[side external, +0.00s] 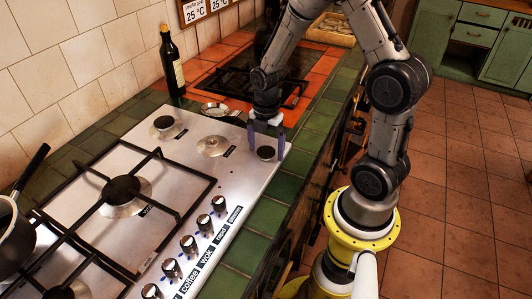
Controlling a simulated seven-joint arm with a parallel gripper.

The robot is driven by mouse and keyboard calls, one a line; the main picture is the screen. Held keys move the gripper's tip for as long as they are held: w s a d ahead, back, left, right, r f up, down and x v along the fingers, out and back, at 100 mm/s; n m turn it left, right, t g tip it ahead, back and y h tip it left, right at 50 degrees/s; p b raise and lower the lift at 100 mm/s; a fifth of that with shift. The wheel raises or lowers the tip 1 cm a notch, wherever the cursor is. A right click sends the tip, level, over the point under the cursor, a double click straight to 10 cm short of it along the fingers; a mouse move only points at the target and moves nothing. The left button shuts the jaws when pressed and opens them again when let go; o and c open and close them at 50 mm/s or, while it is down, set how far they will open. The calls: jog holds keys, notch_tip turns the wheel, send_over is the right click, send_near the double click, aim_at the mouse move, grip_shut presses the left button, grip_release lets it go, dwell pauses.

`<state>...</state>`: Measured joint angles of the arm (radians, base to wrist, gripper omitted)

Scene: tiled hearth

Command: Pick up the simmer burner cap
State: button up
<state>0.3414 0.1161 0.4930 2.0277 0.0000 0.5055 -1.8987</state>
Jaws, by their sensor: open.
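A small round black burner cap (266,154) lies on the steel hob (190,190) near its right edge; I take it for the simmer burner cap, though its name cannot be read. My gripper (266,147) points down over it and is open. One bluish finger shows on each side of the cap, and the cap appears between the fingertips. I cannot tell whether the fingers touch it or the hob. A bare silver burner (212,146) with no black cap is to the left of the gripper. Another burner (163,123) further left has its black cap on.
Black pan grates (125,190) and a pot (14,235) with a raised handle occupy the near left. Several knobs (187,245) line the hob's front edge. A dark bottle (172,65) and a small silver dish (214,109) stand behind the hob.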

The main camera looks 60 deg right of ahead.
jog(key=c, duration=1.5)
jog(key=shift+r, duration=0.1)
